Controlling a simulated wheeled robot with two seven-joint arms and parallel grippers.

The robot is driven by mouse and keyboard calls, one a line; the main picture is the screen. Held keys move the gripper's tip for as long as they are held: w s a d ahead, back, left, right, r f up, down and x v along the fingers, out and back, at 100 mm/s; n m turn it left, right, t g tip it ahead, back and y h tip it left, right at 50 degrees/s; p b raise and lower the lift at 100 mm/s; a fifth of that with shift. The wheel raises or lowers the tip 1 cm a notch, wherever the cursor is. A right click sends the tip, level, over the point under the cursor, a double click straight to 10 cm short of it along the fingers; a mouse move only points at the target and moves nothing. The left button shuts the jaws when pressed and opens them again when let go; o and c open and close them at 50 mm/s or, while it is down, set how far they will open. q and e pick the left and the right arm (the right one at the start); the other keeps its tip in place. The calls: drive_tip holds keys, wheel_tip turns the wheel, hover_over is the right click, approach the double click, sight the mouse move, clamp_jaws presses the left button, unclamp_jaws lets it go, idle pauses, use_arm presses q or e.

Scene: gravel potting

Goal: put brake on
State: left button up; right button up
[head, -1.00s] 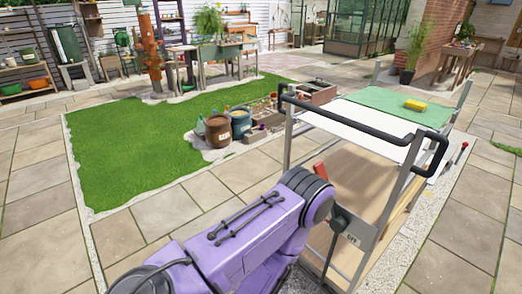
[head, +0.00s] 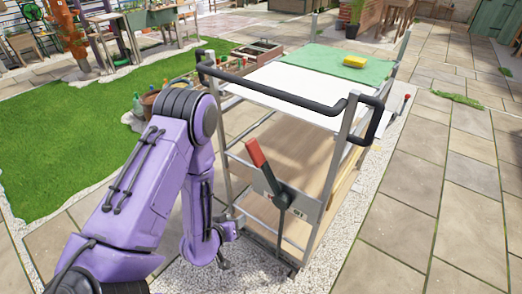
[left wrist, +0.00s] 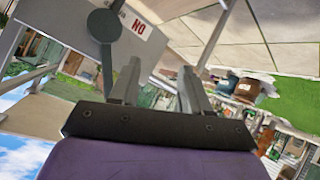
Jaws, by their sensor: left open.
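The cart (head: 345,185) has a brake lever (head: 270,180) with a red grip (head: 256,152) on its near end. The lever leans up and to the left from a metal plate (head: 306,206). My left gripper (head: 230,244) is open and empty, low beside the cart's near frame, below and left of the lever. In the left wrist view the open fingers (left wrist: 158,82) point toward the plate, with the lever's dark round pivot (left wrist: 104,25) and a label (left wrist: 139,26) beyond them. The red grip is not clearly visible there. My right gripper is not in view.
A black push handle (head: 275,93) spans the cart's near end above the lever. A green mat (head: 345,72) with a yellow sponge (head: 355,61) lies on top. Pots and crates stand behind, by the lawn (head: 60,150). Paving at right is clear.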

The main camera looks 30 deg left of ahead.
use_arm(q)
drive_tip(key=w+a+r+t+h, duration=0.1)
drive_tip(key=w+a+r+t, duration=0.1)
drive_tip(key=w+r+t, duration=0.3)
drive_tip(key=m+t+h+b, duration=0.1)
drive_tip(key=t+h, duration=0.1)
approach(250, 155)
drive_tip(key=w, duration=0.5)
drive_tip(key=w+p, duration=0.1)
drive_tip(key=w, duration=0.2)
drive_tip(key=w+d, duration=0.1)
drive_tip(key=w, duration=0.3)
drive_tip(key=shift+f, duration=0.15)
drive_tip(key=shift+w, duration=0.35)
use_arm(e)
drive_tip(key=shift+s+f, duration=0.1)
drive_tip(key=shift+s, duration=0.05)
use_arm(q)
drive_tip(key=shift+d, duration=0.1)
clamp_jaws()
